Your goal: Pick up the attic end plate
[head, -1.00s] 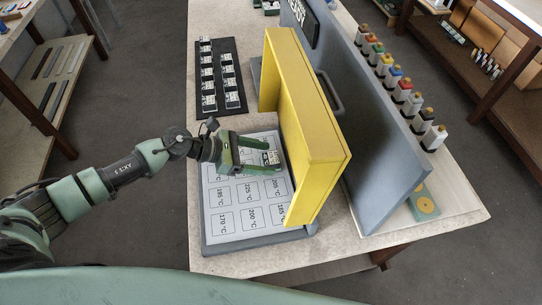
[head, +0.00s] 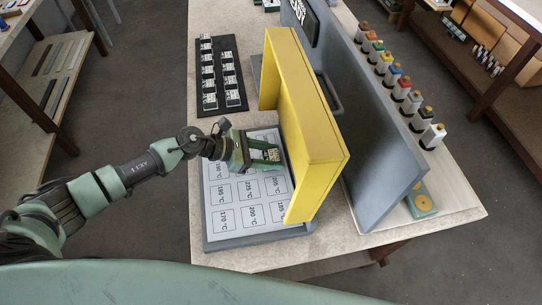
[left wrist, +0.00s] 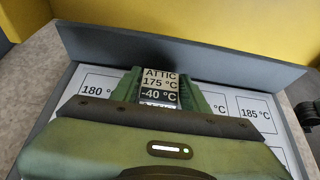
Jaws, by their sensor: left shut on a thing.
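The attic end plate (left wrist: 159,84) is a small pale and black block. Its label in the left wrist view reads "ATTIC 175 °C" and "-40 °C"; the lowest line is partly hidden by the gripper. My left gripper (head: 272,157) is shut on it, with a green finger on each side. In the head view the plate (head: 271,155) is over the upper right of the temperature board (head: 213,236), close to the yellow panel (head: 303,140). I cannot tell whether it touches the board. My right gripper is not in view.
The yellow panel stands upright along the board's right side, with a tall grey panel (head: 385,170) behind it. A black rack (head: 228,56) holds several small labelled blocks beyond the board. Several colour-capped bottles (head: 401,90) line the table's right side.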

